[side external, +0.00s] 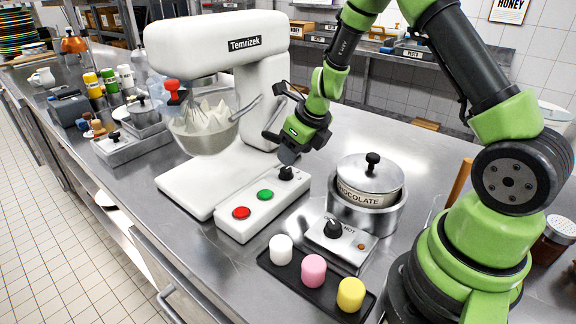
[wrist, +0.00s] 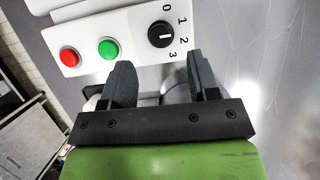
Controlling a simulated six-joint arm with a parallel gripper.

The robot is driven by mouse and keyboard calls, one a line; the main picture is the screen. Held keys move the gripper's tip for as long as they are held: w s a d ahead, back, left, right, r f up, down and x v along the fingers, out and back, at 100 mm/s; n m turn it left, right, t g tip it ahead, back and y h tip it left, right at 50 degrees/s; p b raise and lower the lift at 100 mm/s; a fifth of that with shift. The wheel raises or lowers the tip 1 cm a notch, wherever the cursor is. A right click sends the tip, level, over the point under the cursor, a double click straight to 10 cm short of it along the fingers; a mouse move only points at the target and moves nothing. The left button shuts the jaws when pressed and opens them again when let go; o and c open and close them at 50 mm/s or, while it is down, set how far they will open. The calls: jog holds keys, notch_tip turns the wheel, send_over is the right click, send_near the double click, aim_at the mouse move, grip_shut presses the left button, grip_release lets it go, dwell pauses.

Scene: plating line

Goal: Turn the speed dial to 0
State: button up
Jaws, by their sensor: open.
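The speed dial (side external: 286,174) is a black knob at the right end of the mixer's white control panel (side external: 262,203). In the wrist view the dial (wrist: 160,34) has 0, 1, 2 and 3 printed around it. Its white mark points right, seemingly towards 2. My gripper (side external: 284,147) hangs just above the dial in the side view. In the wrist view its two dark fingers (wrist: 160,68) are apart with nothing between them, and the dial lies beyond their tips, not gripped.
A green button (side external: 265,194) and a red button (side external: 241,213) sit left of the dial. The white mixer (side external: 215,45) with its bowl (side external: 205,135) rises behind. A chocolate pot (side external: 368,190), another knob (side external: 333,229) and a dark tray (side external: 318,290) of coloured cylinders stand right and in front.

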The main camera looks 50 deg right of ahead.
aim_at(286, 169)
jog(key=shift+x, duration=2.85)
jog(key=c, duration=0.9)
jog(key=shift+d+n+g+y, duration=0.15)
jog(key=shift+n+y, duration=0.4)
jog(key=shift+n, duration=0.95)
jog(key=shift+n+g+y, duration=0.15)
jog(key=shift+n+y, duration=0.4)
jog(key=shift+n, duration=0.95)
